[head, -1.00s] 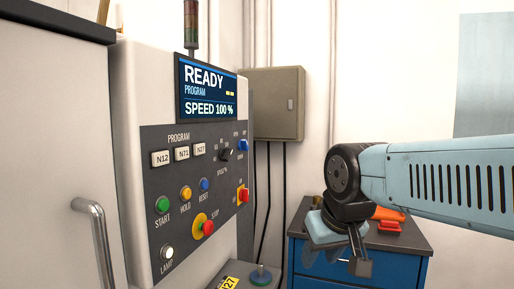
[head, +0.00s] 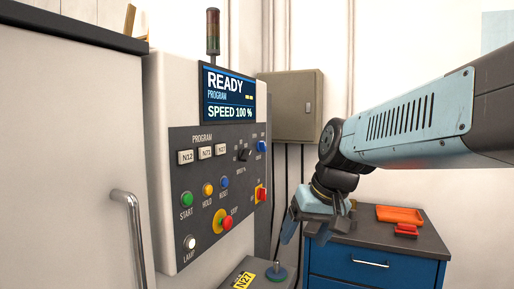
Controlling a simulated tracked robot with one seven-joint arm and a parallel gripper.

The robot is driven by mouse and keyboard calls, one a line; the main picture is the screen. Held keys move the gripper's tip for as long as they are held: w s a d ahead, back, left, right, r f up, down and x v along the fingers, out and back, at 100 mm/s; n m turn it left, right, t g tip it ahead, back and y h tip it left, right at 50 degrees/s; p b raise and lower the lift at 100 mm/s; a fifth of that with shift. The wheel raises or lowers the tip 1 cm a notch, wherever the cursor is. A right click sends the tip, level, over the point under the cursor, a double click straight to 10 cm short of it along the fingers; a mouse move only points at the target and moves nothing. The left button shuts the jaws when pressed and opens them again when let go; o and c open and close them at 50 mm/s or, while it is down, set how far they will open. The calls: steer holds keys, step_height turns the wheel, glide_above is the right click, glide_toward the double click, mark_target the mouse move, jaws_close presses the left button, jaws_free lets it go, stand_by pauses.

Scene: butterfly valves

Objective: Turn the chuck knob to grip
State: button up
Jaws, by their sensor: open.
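A control panel (head: 188,228) faces right on the pale machine cabinet. Two small knobs sit at its upper right: a blue knob (head: 261,146) and, left of it, a black knob (head: 243,154). The blue knob has small labels above and below it, too small to read surely; it may be the chuck knob. Its exact pointer direction cannot be told. My gripper (head: 305,238) hangs fingers down, open and empty, right of the panel and lower than the blue knob. It touches neither knob.
The panel also carries several buttons, a red stop button (head: 227,222) and a red-yellow switch (head: 261,193). The screen (head: 229,98) reads READY, SPEED 100 %. A blue drawer cabinet (head: 350,262) with an orange tray (head: 400,214) stands behind my gripper. A grey box (head: 297,105) hangs behind.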

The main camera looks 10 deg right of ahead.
steer(key=w+a+r+y, duration=0.2)
steer(key=w+r+y, duration=0.2)
steer(key=w, duration=0.8)
steer(key=m+t+y, duration=0.1)
steer(key=t+y, duration=0.5)
steer(key=y, duration=0.2)
glide_toward(262, 146)
steer(key=w+d+x, duration=0.1)
steer(key=x, duration=0.7)
steer(key=shift+w+a, duration=0.2)
steer(key=shift+w, duration=0.1)
steer(key=shift+f, duration=0.1)
steer(key=shift+c, duration=0.3)
